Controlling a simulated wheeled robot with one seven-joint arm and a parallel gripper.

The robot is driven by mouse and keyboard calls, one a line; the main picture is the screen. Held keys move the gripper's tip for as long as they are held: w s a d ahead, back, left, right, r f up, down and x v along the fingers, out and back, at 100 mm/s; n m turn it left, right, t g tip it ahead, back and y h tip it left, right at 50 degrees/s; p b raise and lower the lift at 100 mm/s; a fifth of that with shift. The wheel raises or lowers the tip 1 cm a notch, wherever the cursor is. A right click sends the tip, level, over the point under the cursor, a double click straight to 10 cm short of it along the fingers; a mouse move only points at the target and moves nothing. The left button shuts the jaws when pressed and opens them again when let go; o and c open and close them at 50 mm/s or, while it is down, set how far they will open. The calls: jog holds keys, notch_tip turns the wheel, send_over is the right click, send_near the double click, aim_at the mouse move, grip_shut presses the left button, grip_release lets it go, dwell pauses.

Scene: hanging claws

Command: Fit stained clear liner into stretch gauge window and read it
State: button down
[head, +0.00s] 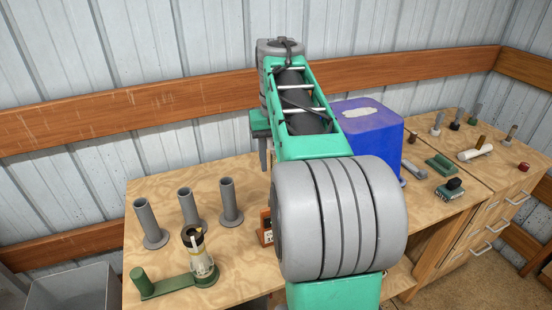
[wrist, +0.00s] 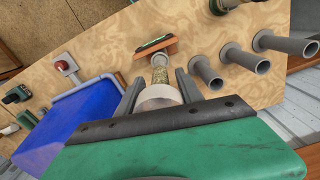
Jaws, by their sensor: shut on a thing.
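My gripper (wrist: 158,88) is shut on the stained clear liner (wrist: 159,97). In the wrist view its wide, cloudy end is nearest the camera, and a narrower tube with yellow-brown stains points away toward the bench. A wooden block with a green strip, which looks like the stretch gauge (wrist: 155,47), lies just beyond the liner's far end. I cannot tell whether they touch. In the head view the gauge (head: 266,227) is partly hidden behind my arm. There one grey finger of my gripper (head: 263,152) shows above the bench, and the liner is hidden.
Three grey flanged tubes (head: 188,207) stand left on the bench (head: 150,190). A green fixture (head: 172,287) with a stained clear cylinder (head: 201,262) stands at the front left. A blue bin (head: 372,135) stands behind my arm. Small parts lie on the right bench.

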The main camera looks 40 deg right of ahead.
jog(key=shift+f, duration=0.1)
dwell(0.3)
notch_tip(320, 180, down, 16)
jog(key=b, duration=1)
jog(key=shift+f+b, duration=0.25)
jog(key=shift+b, duration=0.1)
dwell(3.5)
jog(key=c, duration=0.7)
grip_release()
